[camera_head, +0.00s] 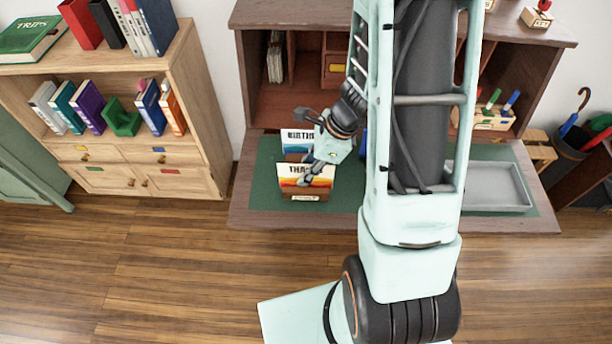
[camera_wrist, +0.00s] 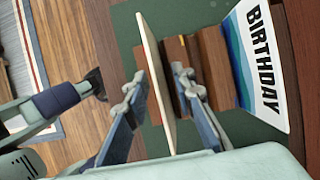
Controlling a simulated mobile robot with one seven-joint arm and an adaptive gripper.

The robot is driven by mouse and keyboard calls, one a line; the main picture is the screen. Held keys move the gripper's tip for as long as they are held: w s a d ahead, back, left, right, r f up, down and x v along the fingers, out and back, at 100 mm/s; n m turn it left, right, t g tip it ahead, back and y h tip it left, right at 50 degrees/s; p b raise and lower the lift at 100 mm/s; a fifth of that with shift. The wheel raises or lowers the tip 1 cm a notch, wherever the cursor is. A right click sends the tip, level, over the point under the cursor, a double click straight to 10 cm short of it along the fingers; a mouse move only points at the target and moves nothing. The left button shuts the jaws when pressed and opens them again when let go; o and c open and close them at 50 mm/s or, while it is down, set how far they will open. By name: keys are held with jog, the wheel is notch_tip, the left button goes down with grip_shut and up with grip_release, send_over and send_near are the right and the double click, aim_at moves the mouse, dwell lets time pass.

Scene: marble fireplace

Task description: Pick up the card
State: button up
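Two cards stand in a wooden card holder (camera_head: 304,196) on the green desk mat. The front card (camera_head: 290,180) reads "THA", the rest hidden by my gripper, with orange and yellow bands. The blue card behind it (camera_head: 296,147) reads "BIRTH"; the wrist view shows "BIRTHDAY" on this card (camera_wrist: 262,70). My gripper (camera_head: 314,177) is down at the front card. In the wrist view, the front card (camera_wrist: 158,75) appears edge-on between the two open fingers (camera_wrist: 160,82).
A grey tray (camera_head: 490,188) lies at the desk's right. A bookshelf (camera_head: 203,92) stands at the left, and an umbrella stand (camera_head: 571,147) at the far right. The desk hutch (camera_head: 250,80) rises behind the cards. My arm hides the desk's middle.

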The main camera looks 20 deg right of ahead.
jog(key=shift+f, duration=0.2)
jog(key=shift+c, duration=0.3)
grip_shut()
jog(key=shift+r, duration=0.15)
